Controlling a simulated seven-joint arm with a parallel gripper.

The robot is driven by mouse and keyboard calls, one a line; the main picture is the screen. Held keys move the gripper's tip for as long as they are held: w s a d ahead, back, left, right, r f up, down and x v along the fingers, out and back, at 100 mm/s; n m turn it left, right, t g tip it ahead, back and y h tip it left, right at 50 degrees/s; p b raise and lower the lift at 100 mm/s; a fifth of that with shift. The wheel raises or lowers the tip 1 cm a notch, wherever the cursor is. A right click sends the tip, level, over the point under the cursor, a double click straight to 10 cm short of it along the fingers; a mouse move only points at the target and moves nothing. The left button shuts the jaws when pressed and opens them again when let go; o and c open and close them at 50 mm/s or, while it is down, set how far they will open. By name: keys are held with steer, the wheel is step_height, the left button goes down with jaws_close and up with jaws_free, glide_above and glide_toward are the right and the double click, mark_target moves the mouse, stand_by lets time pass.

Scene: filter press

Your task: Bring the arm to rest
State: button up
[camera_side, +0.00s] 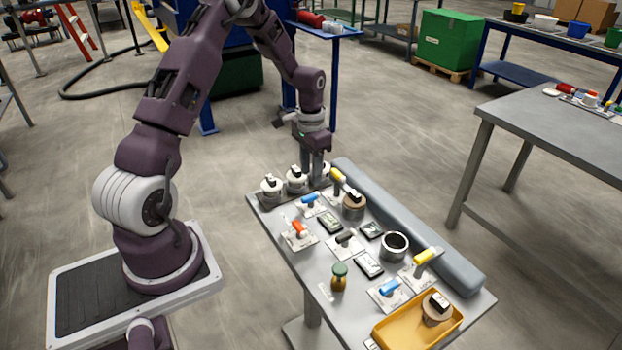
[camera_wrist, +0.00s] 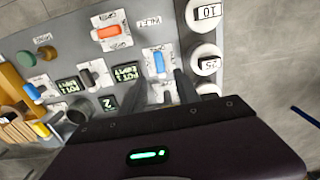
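My gripper (camera_side: 317,180) points down over the far end of the grey worktable (camera_side: 262,203), close to the back one of a row of white round weights. Its two fingers stand apart in the wrist view (camera_wrist: 165,85), with nothing clearly held between them. The front weight (camera_side: 271,188) and middle weight (camera_side: 297,180) stand to its left; the back one is partly hidden by the fingers. In the wrist view the weights marked 10 (camera_wrist: 208,13) and 25 (camera_wrist: 208,62) lie right of the fingers.
The table holds orange (camera_side: 298,229), blue and yellow handles, small displays (camera_side: 369,264), a dark-rimmed cup (camera_side: 394,246), a green-topped knob (camera_side: 339,277) and a yellow tray (camera_side: 388,335) with a round piece. Another table (camera_side: 545,125) stands apart.

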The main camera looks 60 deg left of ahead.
steer(key=s+d+r+t+y, duration=0.1)
steer(key=s+d+r, duration=0.1)
steer(key=d+r, duration=0.5)
steer(key=s+d+r+t, duration=0.1)
steer(key=s+d+r, duration=0.15)
steer(key=r, duration=0.75)
steer(key=s+d+r+t, duration=0.1)
steer(key=s+d+r, duration=0.3)
steer(key=s, duration=0.5)
steer(key=s+d+r+t+h, duration=0.1)
steer(key=s+d+r+t, duration=0.1)
steer(key=s+d, duration=0.6)
steer(key=shift+s+d+r+t, duration=0.25)
steer(key=shift+s+r+t, duration=0.05)
steer(key=shift+s+r, duration=0.65)
